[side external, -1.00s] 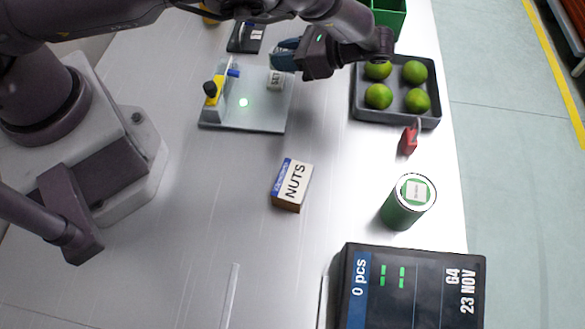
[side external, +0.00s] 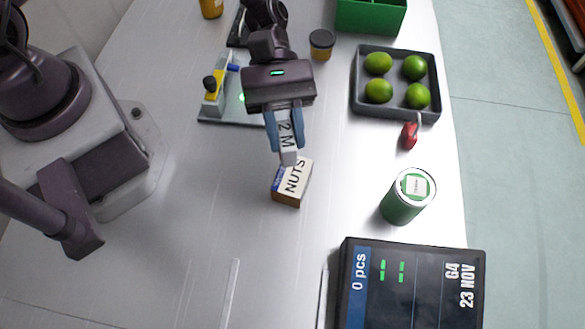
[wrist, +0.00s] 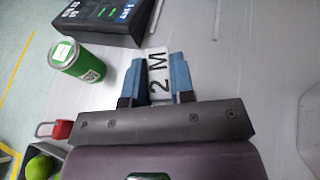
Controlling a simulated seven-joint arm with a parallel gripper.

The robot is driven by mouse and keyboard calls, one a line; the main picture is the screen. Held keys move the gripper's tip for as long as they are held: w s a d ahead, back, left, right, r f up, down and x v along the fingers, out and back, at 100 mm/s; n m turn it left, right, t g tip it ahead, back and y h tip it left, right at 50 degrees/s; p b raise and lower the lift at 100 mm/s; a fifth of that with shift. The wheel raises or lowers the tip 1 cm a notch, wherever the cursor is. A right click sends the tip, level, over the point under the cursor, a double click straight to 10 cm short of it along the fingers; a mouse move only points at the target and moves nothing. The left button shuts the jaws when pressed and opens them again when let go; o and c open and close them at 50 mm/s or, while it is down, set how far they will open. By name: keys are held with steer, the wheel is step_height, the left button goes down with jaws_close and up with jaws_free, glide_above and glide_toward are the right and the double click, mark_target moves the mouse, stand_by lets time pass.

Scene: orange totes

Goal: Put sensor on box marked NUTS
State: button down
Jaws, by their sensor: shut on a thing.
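My gripper (side external: 286,140) has its blue fingers shut on a white block marked "2 M" (side external: 287,154), which I take to be the sensor. The NUTS box (side external: 291,186), brown with a white and blue top, lies on the table. In the side view, the lower end of the sensor overlaps the far edge of the box; I cannot tell whether they touch. In the wrist view, the sensor (wrist: 157,78) shows between the fingers of my gripper (wrist: 158,62). The box cannot be made out there.
A green can (side external: 407,197) stands right of the box, with a red padlock (side external: 410,136) and a grey tray (side external: 438,117) of limes farther back. A dark display unit (side external: 420,290) is at the front right. A glass-like plate (side external: 213,115) with a small fixture lies behind.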

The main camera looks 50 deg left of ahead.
mark_target(291, 171)
steer(key=shift+d+r+n+t, duration=0.4)
steer(key=shift+d+r, duration=0.1)
steer(key=shift+r, duration=0.15)
step_height(291, 171, down, 8)
steer(key=shift+r, duration=0.2)
steer(key=c, duration=1)
jaws_free()
steer(key=shift+o, duration=0.2)
steer(key=shift+w+r, duration=0.1)
steer(key=v, duration=1.2)
